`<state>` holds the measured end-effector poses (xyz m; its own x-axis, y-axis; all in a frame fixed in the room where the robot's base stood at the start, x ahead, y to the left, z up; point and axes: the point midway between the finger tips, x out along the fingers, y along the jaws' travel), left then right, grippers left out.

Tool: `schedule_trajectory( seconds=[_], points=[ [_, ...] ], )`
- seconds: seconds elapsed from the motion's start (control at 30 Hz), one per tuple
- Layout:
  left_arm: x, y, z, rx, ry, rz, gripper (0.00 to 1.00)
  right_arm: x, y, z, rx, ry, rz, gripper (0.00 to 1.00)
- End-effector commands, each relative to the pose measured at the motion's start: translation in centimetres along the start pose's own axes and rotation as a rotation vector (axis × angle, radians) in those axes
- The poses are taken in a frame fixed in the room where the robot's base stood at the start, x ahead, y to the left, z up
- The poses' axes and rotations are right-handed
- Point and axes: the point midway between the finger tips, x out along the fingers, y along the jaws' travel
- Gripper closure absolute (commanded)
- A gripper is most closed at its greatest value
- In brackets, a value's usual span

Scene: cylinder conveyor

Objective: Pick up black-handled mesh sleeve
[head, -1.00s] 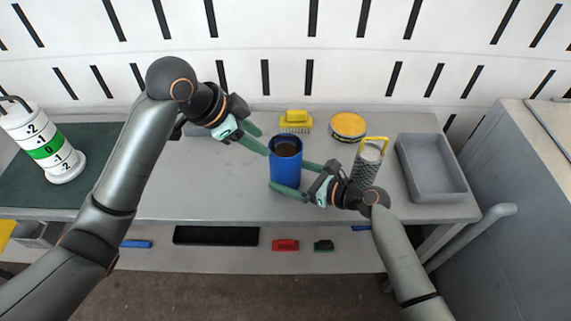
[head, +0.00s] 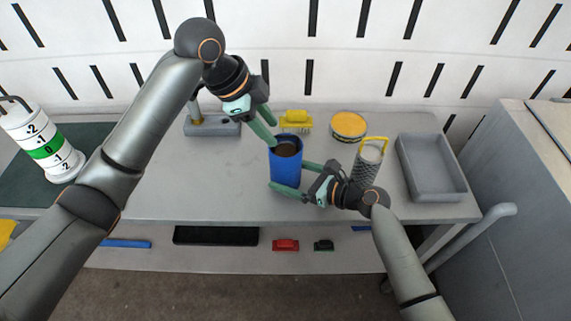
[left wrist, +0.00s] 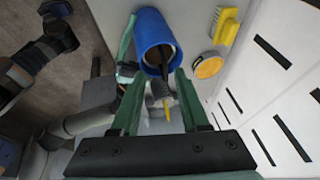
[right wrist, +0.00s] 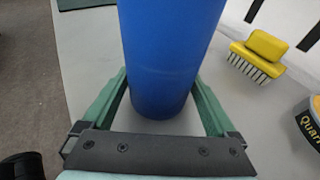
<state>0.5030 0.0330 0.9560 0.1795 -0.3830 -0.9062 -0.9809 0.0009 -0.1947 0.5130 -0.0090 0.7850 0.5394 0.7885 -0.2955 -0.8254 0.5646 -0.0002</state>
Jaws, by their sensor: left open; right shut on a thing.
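A blue cylinder (head: 285,172) stands upright on the table with a dark inside. My right gripper (head: 290,180) is shut on it from the front right; the right wrist view shows its fingers on both sides of the blue wall (right wrist: 170,60). My left gripper (head: 274,132) is open above the cylinder's rim. In the left wrist view its fingers are apart near the blue cylinder (left wrist: 148,32), and something dark shows inside its mouth. A grey mesh sleeve (head: 366,170) with a yellow handle stands to the right.
A yellow brush (head: 296,121) and a yellow-lidded tin (head: 348,126) lie behind the cylinder. A grey tray (head: 432,195) is at the right. A grey block with a post (head: 212,127) stands at the back left. The table's left middle is clear.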

Motion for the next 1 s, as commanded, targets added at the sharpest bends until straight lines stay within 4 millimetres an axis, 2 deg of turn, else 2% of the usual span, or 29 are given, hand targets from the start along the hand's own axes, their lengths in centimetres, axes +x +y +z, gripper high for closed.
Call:
schedule_trajectory(
  seconds=[0.4,0.67,1.0],
  points=[
    [5.0,-0.7,-0.3,-0.001,-0.002,0.001,0.55,0.0,0.0,0.0,0.000,0.000,-0.001,0.74],
    [5.3,-0.8,-0.3,0.000,0.000,-0.001,0.55,0.0,0.0,0.0,0.000,0.000,-0.001,0.74],
    [5.2,-0.8,-0.3,0.000,-0.001,-0.001,0.92,0.0,0.0,0.0,0.000,0.000,-0.001,0.74]
  ],
)
